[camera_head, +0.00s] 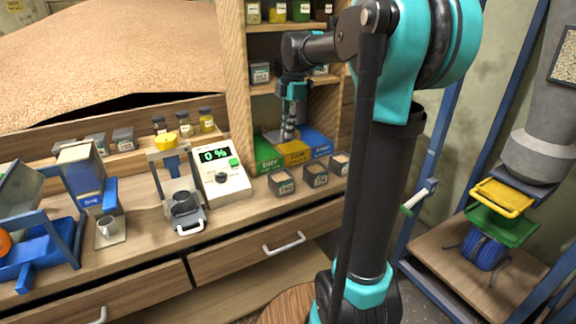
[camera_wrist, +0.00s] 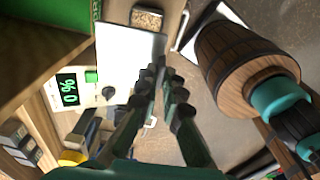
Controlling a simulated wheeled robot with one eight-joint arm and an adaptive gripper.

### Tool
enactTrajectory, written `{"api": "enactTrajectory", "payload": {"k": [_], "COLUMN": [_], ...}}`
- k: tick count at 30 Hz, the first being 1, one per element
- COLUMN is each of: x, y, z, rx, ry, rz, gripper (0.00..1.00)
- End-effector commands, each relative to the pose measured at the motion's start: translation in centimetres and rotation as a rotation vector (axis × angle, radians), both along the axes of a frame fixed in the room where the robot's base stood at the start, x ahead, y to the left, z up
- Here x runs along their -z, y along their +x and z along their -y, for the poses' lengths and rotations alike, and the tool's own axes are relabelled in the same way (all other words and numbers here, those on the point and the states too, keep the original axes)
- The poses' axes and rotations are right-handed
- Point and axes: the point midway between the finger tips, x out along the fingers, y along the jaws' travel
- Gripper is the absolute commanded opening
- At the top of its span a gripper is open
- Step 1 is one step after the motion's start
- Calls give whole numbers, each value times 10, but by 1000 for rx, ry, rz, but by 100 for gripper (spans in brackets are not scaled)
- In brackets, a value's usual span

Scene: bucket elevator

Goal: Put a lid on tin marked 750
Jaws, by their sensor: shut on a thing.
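My gripper (camera_head: 289,134) hangs over the yellow bin (camera_head: 294,152) between a green and a blue bin. Three grey open tins filled with grain stand in front of the bins: a left one (camera_head: 283,183), a middle one (camera_head: 315,176) and a right one (camera_head: 339,163). Their labels are too small to read surely, so I cannot tell which says 750. One filled tin (camera_wrist: 147,18) shows at the wrist view's top.
A white console (camera_head: 222,178) reading 0 % stands left of the tins and shows in the wrist view (camera_wrist: 125,50). A tin (camera_head: 260,73) sits on the shelf above.

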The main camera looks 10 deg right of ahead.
Motion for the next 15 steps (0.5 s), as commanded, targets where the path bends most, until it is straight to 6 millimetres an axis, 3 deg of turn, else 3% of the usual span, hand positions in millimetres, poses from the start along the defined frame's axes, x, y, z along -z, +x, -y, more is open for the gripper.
{"api": "enactTrajectory", "payload": {"k": [9, 15], "x": [72, 91], "y": [0, 0], "z": [0, 0], "rx": [0, 0], "ry": [0, 0], "rz": [0, 0], "gripper": [0, 0]}}
